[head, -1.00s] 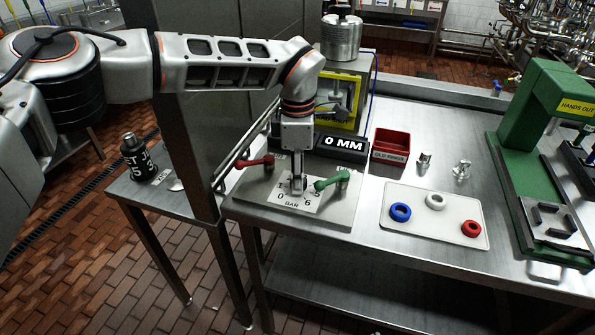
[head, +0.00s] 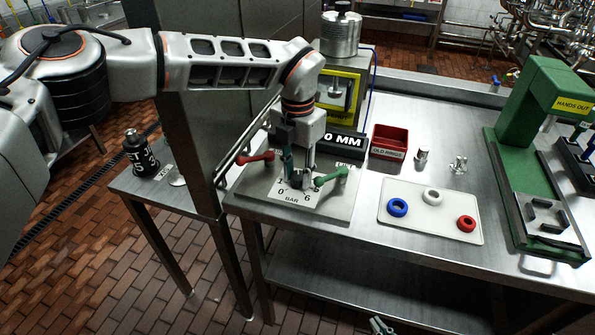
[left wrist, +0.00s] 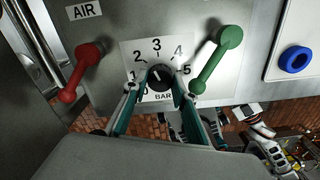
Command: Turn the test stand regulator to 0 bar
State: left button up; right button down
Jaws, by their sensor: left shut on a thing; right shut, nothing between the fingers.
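The regulator knob (left wrist: 160,78) is black and round, on a white dial plate (left wrist: 129,52) with figures and BAR. My left gripper (head: 297,181) points down at the dial. In the left wrist view its two fingers (left wrist: 160,88) stand on either side of the knob, shut on it. The knob's pale mark is too small to read surely. My right gripper (head: 380,326) just shows at the bottom edge of the head view, away from the bench.
A red lever (head: 256,158) and a green lever (head: 331,177) flank the dial closely. A 0 MM display (head: 346,142) stands behind. To the right are a red bin (head: 390,137), a white tray (head: 431,223) with rings, and a green press (head: 530,130).

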pick_arm(q)
jog(key=n, duration=0.5)
jog(key=shift+s+f+n, duration=0.1)
jog(key=shift+n, duration=0.2)
jog(key=n, duration=0.3)
jog(key=shift+d+n, duration=0.1)
jog(key=shift+n, duration=0.2)
jog(key=n, duration=0.2)
jog(key=shift+n, duration=0.4)
jog(key=n, duration=0.6)
jog(key=shift+d+b, duration=0.1)
jog(key=shift+b, duration=0.25)
jog(key=n, duration=0.5)
jog(key=o, duration=1.1)
